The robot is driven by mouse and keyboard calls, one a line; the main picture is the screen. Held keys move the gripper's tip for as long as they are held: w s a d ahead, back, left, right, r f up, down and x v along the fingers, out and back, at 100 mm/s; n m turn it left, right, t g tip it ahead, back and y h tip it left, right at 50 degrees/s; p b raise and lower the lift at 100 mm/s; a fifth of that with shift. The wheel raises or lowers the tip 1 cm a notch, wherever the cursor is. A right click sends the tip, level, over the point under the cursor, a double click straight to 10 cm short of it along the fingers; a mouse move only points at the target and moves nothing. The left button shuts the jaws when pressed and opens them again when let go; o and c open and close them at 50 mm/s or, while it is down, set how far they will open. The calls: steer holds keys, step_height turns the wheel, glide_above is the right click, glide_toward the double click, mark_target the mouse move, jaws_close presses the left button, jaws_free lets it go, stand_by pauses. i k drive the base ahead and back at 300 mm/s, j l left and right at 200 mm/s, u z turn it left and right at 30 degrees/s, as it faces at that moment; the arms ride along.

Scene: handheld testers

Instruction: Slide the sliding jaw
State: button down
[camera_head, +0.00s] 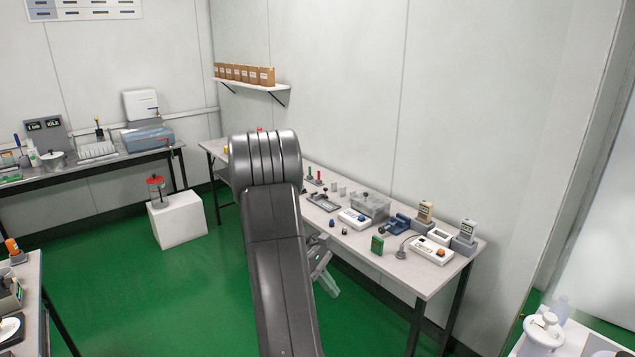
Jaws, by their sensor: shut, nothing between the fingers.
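A small blue vise (395,226) sits on the long bench, right of the clear box. It is the only thing here that looks like it has a sliding jaw, but it is too small to tell the jaw's position. My dark arm rises in the middle of the view and bends at the top. What looks like my gripper (331,289) shows partly beside my arm, in front of the bench and lower than its top. It is shut, empty and well apart from the vise. The rest of it is hidden behind my arm.
A white pedestal (179,221) stands left. The green floor before the bench is clear.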

mark_target(319, 196)
steer(key=i+j, duration=0.15)
steer(key=i, duration=0.8)
steer(key=i+j, duration=0.2)
steer(key=i, duration=0.7)
steer(key=i+j, duration=0.15)
steer(key=i, duration=0.8)
